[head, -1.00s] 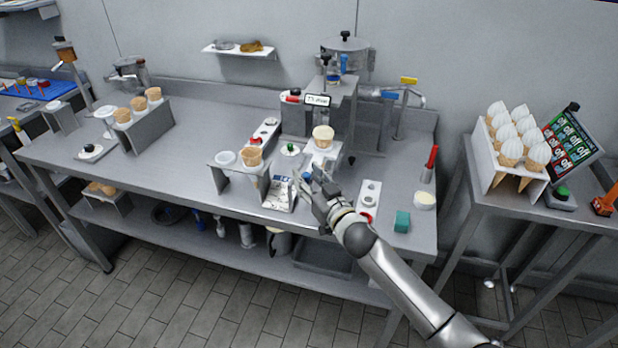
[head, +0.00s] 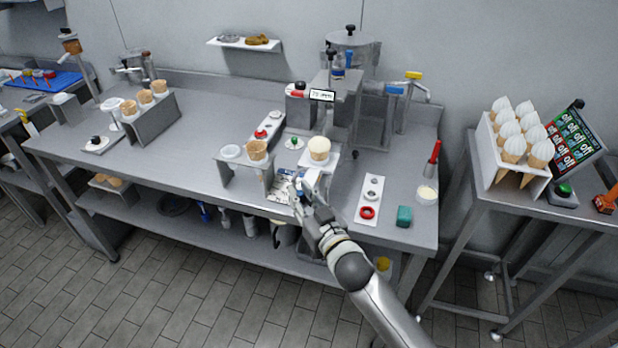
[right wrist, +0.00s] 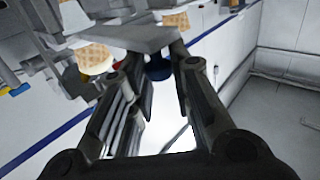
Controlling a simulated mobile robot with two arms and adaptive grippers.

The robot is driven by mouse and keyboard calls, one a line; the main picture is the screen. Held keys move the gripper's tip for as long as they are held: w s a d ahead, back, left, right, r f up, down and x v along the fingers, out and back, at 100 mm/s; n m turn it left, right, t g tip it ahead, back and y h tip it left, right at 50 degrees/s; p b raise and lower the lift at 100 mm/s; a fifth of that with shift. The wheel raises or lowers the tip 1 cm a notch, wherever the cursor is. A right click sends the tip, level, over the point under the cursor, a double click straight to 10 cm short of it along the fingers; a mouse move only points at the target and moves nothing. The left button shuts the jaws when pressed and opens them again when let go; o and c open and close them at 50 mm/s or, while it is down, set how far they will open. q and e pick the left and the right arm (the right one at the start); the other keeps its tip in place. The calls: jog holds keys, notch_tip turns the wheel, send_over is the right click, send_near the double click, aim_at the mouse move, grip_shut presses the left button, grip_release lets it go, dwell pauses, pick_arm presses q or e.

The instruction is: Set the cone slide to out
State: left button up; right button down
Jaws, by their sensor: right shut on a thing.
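The cone slide (head: 310,174) is a pale plate at the front of the dispensing machine (head: 338,92). It carries a cone with a pale top (head: 320,149), which stands forward of the machine's spout. My right gripper (head: 298,187) is at the slide's front end, shut on its blue knob. In the right wrist view, the blue knob (right wrist: 158,68) shows between the fingers, under a grey plate (right wrist: 130,36). The fingers partly hide the knob in the head view. My left gripper is not in view.
A stand with a wafer cone (head: 257,151) is just left of the slide. A rack of filled cones (head: 488,140) stands on the right table. The left worktop is mostly clear.

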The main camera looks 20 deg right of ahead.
jog(key=shift+s+a+f, duration=0.15)
jog(key=shift+s+a, duration=0.35)
jog(key=shift+s, duration=0.2)
jog(key=c, duration=1.5)
grip_release()
jog(key=shift+o, duration=0.8)
jog(key=shift+s+a, duration=0.1)
jog(key=shift+s, duration=0.1)
